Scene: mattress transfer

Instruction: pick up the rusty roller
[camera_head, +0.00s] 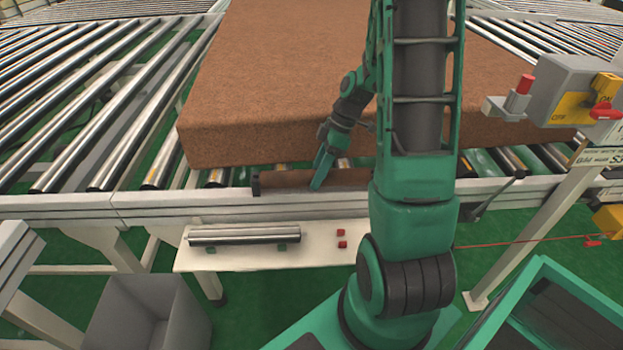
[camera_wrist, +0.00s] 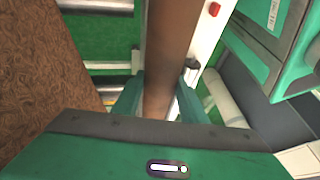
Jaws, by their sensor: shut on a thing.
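The rusty roller (camera_head: 283,180) is a long brown cylinder. In the head view it lies level along the near rail of the conveyor, in front of the big brown mattress. My gripper (camera_head: 318,182) reaches down to it from above and is shut on it near the middle of its visible length. In the wrist view the roller (camera_wrist: 168,45) runs between the two green fingers (camera_wrist: 160,92), one on each side. My arm hides part of the right end in the head view. I cannot tell if the roller is clear of the rail.
The mattress (camera_head: 290,80) rests on the conveyor rollers behind. A white shelf (camera_head: 300,260) in front holds a shiny roller (camera_head: 245,233). A grey bin (camera_head: 150,315) stands at lower left, a green crate (camera_head: 540,275) at lower right. A switch box (camera_head: 570,92) is at right.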

